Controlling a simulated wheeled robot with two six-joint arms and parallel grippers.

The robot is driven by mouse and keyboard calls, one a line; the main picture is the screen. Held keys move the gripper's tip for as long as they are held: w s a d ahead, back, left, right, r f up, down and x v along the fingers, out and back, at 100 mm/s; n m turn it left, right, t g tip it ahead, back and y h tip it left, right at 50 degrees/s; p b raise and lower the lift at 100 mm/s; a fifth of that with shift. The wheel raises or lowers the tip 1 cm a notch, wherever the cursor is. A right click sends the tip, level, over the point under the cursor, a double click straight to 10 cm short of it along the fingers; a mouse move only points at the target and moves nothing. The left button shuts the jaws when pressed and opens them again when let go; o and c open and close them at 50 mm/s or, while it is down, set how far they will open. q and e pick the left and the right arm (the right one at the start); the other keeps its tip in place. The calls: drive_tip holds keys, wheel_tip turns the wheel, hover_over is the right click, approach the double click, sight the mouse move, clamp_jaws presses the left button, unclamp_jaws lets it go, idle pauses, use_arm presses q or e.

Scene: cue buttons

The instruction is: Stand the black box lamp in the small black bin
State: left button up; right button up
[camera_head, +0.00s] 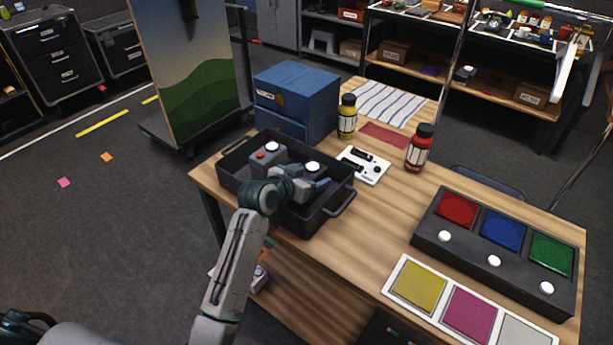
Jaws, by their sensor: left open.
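The small black bin (326,213) stands on the wooden table at its left end, with a handle on its right side. Inside it is a dark grey box (258,170) with a red button and a white dome on top. A second white dome (312,167) shows beside it, on a dark body mostly hidden by my gripper; this looks like the black box lamp, but I cannot be sure. My left gripper (316,188) is open, reaching over the bin's near side beside that dark body. I cannot tell whether it touches it. My right gripper is out of view.
A blue box (297,92) stands behind the bin. A yellow bottle (347,118), a red bottle (419,150) and a white plate (376,171) are to the right. A black console (430,239) and colour mat (397,286) lie at the right. The middle tabletop is clear.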

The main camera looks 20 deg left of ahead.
use_arm(q)
drive_tip(key=shift+s+r, duration=0.1)
drive_tip(key=b+v, duration=0.2)
drive_tip(key=v, duration=1)
